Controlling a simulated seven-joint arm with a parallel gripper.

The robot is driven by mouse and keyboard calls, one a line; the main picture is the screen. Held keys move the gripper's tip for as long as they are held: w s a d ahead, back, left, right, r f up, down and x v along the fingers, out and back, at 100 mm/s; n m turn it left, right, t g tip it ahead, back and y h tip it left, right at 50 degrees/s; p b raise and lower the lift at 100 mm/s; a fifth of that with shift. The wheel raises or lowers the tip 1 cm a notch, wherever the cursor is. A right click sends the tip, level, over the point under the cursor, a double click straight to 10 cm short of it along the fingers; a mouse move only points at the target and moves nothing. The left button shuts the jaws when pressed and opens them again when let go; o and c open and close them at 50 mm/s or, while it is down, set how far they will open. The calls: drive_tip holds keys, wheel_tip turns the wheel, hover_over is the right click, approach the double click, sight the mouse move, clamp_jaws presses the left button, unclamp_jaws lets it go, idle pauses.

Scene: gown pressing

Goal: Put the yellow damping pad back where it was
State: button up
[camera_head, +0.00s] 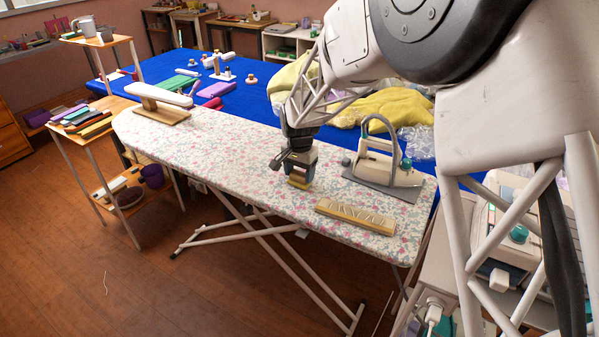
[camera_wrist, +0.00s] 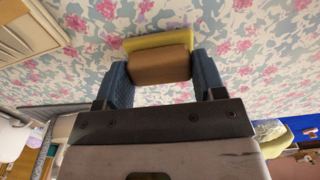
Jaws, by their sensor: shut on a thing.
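The yellow damping pad (camera_head: 300,184) is between the fingers of my gripper (camera_head: 296,166), low over the floral ironing board (camera_head: 235,148). In the wrist view, the pad shows a yellow edge (camera_wrist: 160,40) beside a brown block-like part (camera_wrist: 160,66). The blue-grey fingers of my gripper (camera_wrist: 160,76) are shut on the brown part from both sides. The pad is at or just above the board cover; I cannot tell whether it touches. The gripper points down, and its fingers hide part of the pad.
An iron (camera_head: 385,168) sits on a grey rest to the right. A small sleeve board (camera_head: 158,96) stands at the left end. Coloured pieces fill a side stand (camera_head: 82,118). The board's middle is clear.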

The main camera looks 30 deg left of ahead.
sight(300, 173)
drive_tip(key=o, duration=1.1)
drive_tip(key=shift+f, duration=0.1)
wheel_tip(300, 173, up, 12)
idle(0.7)
